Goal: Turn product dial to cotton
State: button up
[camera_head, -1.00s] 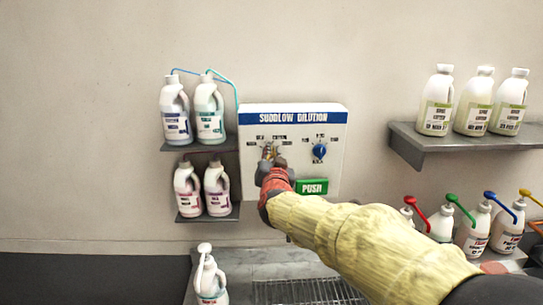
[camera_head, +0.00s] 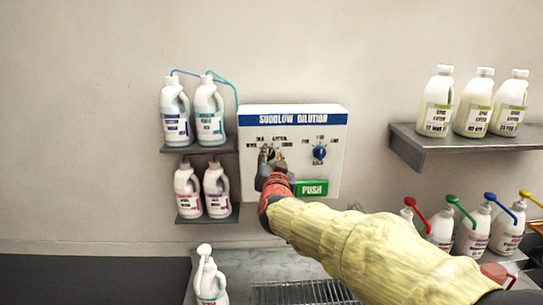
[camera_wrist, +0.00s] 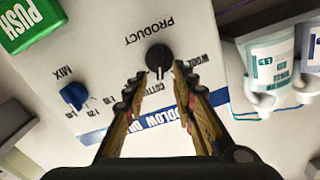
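The product dial (camera_wrist: 158,58) is a round black knob on the white dispenser panel (camera_wrist: 105,65), which appears upside down in the wrist view. Its pale pointer faces the blue title band, close to the cotton label; finger and label overlap hides the exact alignment. My gripper (camera_wrist: 159,72) is open, with its fingertips on either side of the dial's lower part and gaps visible between them and the knob. In the head view my gripper (camera_head: 270,168) is just below and in front of the dial, partly covering it.
A blue mix dial (camera_head: 320,152) and a green push button (camera_head: 312,188) are close on the right of the panel. Shelves with white bottles (camera_head: 175,112) stand to the left. More bottles (camera_head: 440,105) are at the right. A metal grate (camera_head: 305,292) lies below.

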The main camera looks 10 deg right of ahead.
jog(key=s+a, duration=0.2)
jog(key=s, duration=0.8)
jog(key=shift+s, duration=0.25)
jog(key=s+a+f+n+g+y+b, duration=0.1)
jog(key=s+a+f+n+g+y, duration=0.3)
jog(key=f, duration=0.5)
jog(key=s+a+f+n+g+y+b, duration=0.1)
jog(key=s+a+f+g+y, duration=0.15)
jog(key=s+a+f, duration=0.45)
jog(key=s+d+f+g+h+b, duration=0.1)
jog(key=s+d+f+b, duration=0.2)
jog(key=s, duration=0.4)
jog(key=s+d+f+g+h+b, duration=0.1)
jog(key=s+d+f+g+b, duration=0.1)
jog(key=s+d+f, duration=0.3)
jog(key=s+d+f+n+g+h+b, duration=0.1)
jog(key=s+d+f+b, duration=0.3)
jog(key=s, duration=0.5)
jog(key=shift+d+f+g+b, duration=0.4)
jog(key=shift+f+g, duration=0.35)
jog(key=shift+f, duration=0.35)
